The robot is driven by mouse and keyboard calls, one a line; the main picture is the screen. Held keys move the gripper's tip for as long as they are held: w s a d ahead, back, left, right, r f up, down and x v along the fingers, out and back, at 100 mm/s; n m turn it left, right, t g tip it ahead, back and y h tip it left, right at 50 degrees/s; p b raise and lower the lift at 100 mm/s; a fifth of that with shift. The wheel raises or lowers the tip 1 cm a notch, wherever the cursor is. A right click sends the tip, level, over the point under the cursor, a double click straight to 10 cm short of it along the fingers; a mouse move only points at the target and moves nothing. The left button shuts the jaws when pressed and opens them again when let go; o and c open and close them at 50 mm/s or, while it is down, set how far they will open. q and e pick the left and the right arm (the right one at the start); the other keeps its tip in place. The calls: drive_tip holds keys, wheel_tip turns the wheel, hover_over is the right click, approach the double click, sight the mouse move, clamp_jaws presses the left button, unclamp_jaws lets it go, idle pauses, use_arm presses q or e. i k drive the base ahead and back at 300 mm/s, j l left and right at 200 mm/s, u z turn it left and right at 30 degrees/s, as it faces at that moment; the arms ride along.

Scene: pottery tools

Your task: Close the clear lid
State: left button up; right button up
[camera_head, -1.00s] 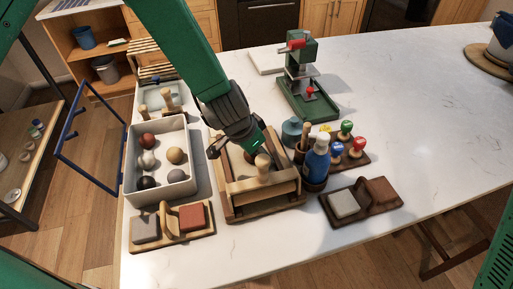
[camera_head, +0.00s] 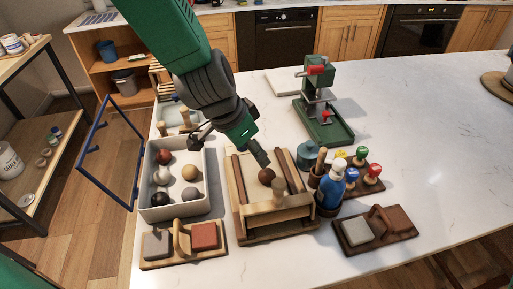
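The clear lid (camera_head: 93,130) has a blue frame and stands open at the left, tilted out past the table edge beside the white box (camera_head: 177,213). The box is open on top and holds several balls in red-brown, white, tan, black and grey. My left gripper (camera_head: 232,146) hangs between the box and the wooden press tray (camera_head: 239,190), its fingers spread wide with nothing seen between them. A brown ball (camera_head: 267,176) lies in the tray just below the right finger. My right gripper is not in view.
A wooden block holder (camera_head: 183,258) stands in front of the box.

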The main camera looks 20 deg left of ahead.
sight(86, 150)
drive_tip(key=k+l, duration=0.25)
drive_tip(key=k, duration=0.2)
drive_tip(key=k+l, duration=0.25)
drive_tip(key=k, duration=0.25)
